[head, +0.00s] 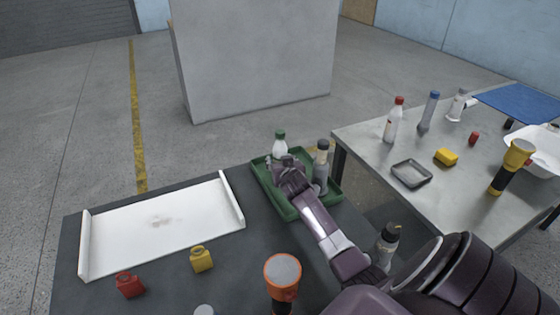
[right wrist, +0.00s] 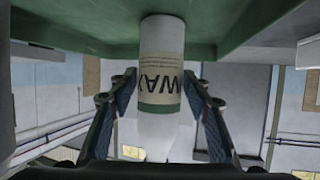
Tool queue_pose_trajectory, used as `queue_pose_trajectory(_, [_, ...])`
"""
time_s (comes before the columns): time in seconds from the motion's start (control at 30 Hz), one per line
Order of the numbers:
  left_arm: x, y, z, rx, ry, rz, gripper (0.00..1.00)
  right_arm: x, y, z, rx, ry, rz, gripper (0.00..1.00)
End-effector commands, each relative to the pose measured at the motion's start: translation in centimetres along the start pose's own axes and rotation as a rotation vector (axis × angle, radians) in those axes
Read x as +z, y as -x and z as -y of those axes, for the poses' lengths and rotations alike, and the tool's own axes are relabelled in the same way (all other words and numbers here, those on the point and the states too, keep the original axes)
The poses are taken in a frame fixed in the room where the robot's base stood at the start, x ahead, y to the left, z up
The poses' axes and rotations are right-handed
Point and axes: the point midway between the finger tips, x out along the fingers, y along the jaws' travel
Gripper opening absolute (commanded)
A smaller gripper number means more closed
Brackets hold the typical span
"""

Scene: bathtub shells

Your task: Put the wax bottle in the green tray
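The wax bottle (head: 280,148) is white with a green cap and stands in the far part of the green tray (head: 334,200) in the head view. The right wrist view is upside down and shows its WAX label on the bottle (right wrist: 162,70), with its base against the green tray (right wrist: 235,20). My right gripper (head: 287,160) is at the bottle, partly covering it in the head view. In the right wrist view its fingers (right wrist: 161,100) stand on both sides of the bottle, with narrow gaps. My left gripper is not in view.
A grey bottle (head: 321,170) stands in the tray beside my gripper. A white rimmed board (head: 160,225), red (head: 130,286) and yellow (head: 201,260) containers and an orange flashlight (head: 282,272) are on the dark table. A second table (head: 430,195) at the right holds several items.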

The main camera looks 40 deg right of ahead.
Motion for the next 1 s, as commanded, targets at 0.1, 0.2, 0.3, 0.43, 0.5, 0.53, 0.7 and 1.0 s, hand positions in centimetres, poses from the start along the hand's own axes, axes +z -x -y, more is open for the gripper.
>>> queue_pose_trajectory(0.1, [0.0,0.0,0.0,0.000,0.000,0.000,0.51,0.0,0.0,0.0,0.000,0.000,0.000,0.51])
queue_pose_trajectory(0.2, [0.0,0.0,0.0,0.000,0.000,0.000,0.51,0.0,0.0,0.0,0.000,0.000,0.000,0.51])
queue_pose_trajectory(0.3, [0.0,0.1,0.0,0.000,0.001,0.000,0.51,-0.1,0.0,0.0,0.000,0.000,0.000,0.51])
queue_pose_trajectory(0.43, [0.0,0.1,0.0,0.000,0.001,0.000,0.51,0.0,0.5,0.0,-0.001,0.000,0.001,0.51])
queue_pose_trajectory(0.5, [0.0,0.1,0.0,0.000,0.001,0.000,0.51,0.0,1.1,0.1,-0.002,0.000,0.000,0.51])
queue_pose_trajectory(0.53, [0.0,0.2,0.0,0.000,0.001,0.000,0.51,-0.1,1.5,0.1,-0.002,-0.001,0.000,0.51])
queue_pose_trajectory(0.7, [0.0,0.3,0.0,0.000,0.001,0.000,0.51,0.0,3.9,0.0,-0.001,0.000,0.000,0.51])
queue_pose_trajectory(1.0, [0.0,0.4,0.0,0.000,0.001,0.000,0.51,0.0,8.6,0.0,0.000,-0.001,0.000,0.51])
